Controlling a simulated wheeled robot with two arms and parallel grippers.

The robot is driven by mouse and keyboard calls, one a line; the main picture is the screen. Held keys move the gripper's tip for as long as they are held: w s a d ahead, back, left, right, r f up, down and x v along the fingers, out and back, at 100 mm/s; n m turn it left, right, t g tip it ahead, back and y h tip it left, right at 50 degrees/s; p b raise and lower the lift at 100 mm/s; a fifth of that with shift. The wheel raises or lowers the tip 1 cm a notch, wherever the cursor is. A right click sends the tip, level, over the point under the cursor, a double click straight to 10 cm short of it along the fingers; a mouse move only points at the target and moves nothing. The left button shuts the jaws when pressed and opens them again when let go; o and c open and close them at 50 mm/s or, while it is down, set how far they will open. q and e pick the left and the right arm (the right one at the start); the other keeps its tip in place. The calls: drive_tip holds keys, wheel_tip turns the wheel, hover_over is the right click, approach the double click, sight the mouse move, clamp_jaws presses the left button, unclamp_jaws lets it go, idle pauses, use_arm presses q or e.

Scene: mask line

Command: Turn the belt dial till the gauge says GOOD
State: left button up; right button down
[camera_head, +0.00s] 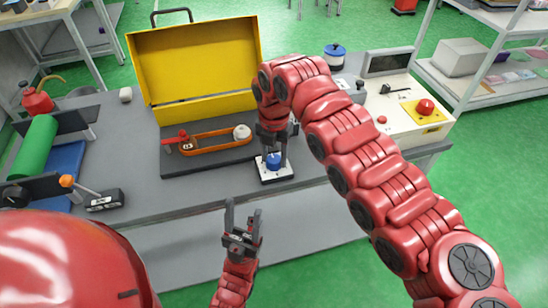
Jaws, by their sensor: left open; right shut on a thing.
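A blue dial (273,160) sits on a small white base plate (277,178) near the front middle of the grey bench. My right gripper (272,153) points down from above and is shut on the blue dial, its fingers at the dial's sides. My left gripper (243,216) is open and empty, fingers up, in front of the bench edge. A small black box with a pale display (104,200) lies at the bench's left front; its reading is too small to tell. A dark screen (388,62) stands on the white machine at the right, with no readable word.
An open yellow case (195,60) stands behind a dark tray with an orange holder (215,143). A green roll (35,147) is at the left. The white machine (400,105) has a red button (425,107). Bare bench (190,190) lies in front of the tray.

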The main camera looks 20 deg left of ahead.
drive_tip(key=shift+n, duration=0.6)
drive_tip(key=shift+c, duration=1.4)
unclamp_jaws()
wheel_tip(320, 180, up, 11)
wheel_tip(320, 180, up, 5)
drive_tip(key=p, duration=0.4)
hover_over(273, 158)
drive_tip(key=shift+d+r+p, duration=0.15)
drive_tip(key=shift+r+p, duration=0.55)
drive_tip(key=shift+p, duration=0.05)
